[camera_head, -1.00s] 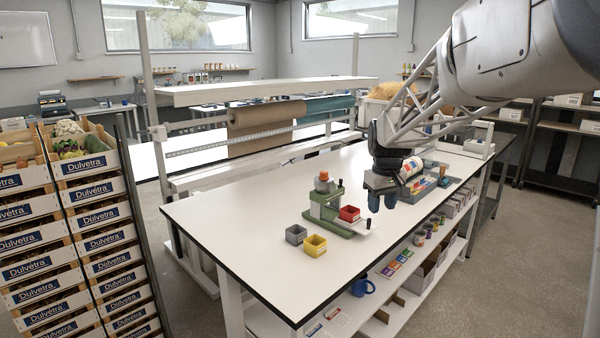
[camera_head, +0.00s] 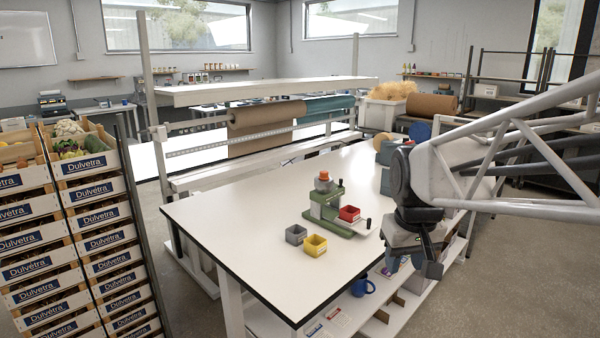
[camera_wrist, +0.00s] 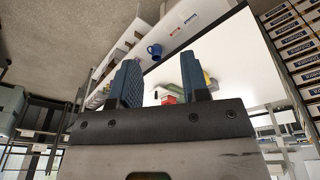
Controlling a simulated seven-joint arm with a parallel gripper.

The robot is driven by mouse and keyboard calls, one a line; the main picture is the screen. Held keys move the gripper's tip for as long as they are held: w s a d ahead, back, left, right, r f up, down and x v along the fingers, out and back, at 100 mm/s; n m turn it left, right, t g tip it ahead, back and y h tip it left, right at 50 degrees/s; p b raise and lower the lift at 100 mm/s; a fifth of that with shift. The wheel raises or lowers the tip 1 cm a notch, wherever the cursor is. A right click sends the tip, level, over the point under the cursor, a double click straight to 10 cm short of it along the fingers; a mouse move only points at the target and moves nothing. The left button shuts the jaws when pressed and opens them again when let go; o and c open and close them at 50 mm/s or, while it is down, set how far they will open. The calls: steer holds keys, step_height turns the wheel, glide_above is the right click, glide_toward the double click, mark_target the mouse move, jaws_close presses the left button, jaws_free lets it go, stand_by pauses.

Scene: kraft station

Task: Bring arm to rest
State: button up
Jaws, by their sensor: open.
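My gripper (camera_head: 428,262) hangs at the right front edge of the white table (camera_head: 240,210), at the end of my arm coming in from the right. In the wrist view its two blue fingers (camera_wrist: 160,88) stand apart with nothing between them. The green device (camera_head: 330,207) with a red bin (camera_head: 349,214) stands on the table to the left of my gripper, clear of it. My arm hides the table's right end and much of the shelf below it.
A grey bin (camera_head: 296,235) and a yellow bin (camera_head: 315,245) sit left of the green device. A blue mug (camera_head: 363,287) is on the shelf under the table. Stacked crates (camera_head: 95,215) stand at the far left. The table's front left is clear.

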steer(key=s+f, duration=0.2)
steer(key=s, duration=0.6)
steer(key=s+f+m, duration=0.1)
steer(key=s+f, duration=0.2)
steer(key=s, duration=0.4)
steer(key=shift+s+a+f+m+t, duration=0.25)
steer(key=shift+s+a+m+t, duration=0.05)
steer(key=shift+s+a, duration=0.1)
steer(key=shift+w, duration=0.1)
